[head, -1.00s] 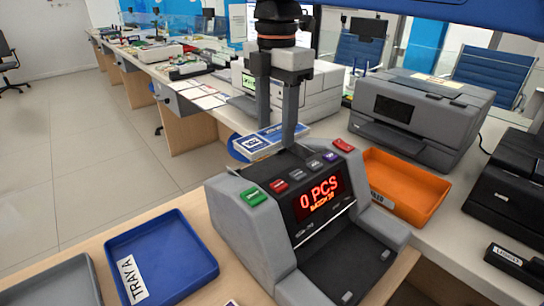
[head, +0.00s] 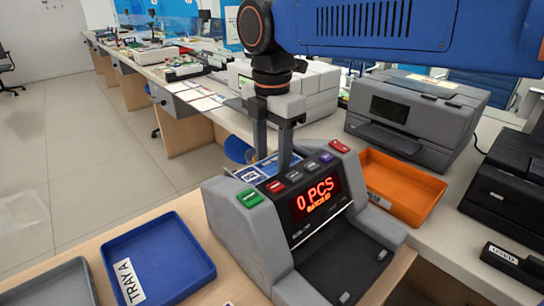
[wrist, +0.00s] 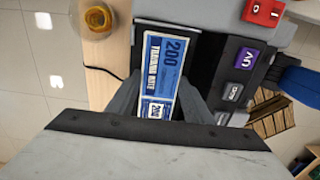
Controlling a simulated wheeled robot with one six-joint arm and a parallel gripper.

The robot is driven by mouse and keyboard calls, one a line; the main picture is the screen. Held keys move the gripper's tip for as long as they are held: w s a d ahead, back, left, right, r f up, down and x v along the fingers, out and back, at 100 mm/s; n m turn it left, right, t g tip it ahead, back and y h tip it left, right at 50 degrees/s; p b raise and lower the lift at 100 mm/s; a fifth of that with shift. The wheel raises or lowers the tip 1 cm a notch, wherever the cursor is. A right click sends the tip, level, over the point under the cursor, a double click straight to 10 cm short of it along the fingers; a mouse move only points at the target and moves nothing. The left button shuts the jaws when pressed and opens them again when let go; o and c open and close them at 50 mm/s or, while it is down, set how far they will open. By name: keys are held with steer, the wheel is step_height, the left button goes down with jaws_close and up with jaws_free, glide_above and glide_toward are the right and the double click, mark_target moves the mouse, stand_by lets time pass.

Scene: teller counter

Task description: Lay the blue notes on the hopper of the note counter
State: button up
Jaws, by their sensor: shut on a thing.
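The blue notes (wrist: 165,62), a small bundle printed 200, are between the fingers of my gripper (head: 272,164). In the head view the notes (head: 252,173) show behind the top edge of the note counter (head: 243,232), partly hidden by it and by a finger. My gripper is shut on them, pointing down behind the button row. In the wrist view the dark hopper area (wrist: 205,62) lies right beside and partly under the notes. I cannot tell whether the notes touch it. The counter's display reads 0 PCS.
A blue tray (head: 190,238) labelled Tray A and a grey tray (head: 62,284) stand left of the counter. An orange tray (head: 425,190) and a grey printer-like machine (head: 415,112) stand to the right. A round amber object (wrist: 98,20) shows in the wrist view.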

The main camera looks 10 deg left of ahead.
mark_target(272, 165)
steer(key=o, duration=1)
steer(key=shift+f, duration=0.1)
steer(key=shift+o, duration=0.2)
step_height(272, 165, up, 12)
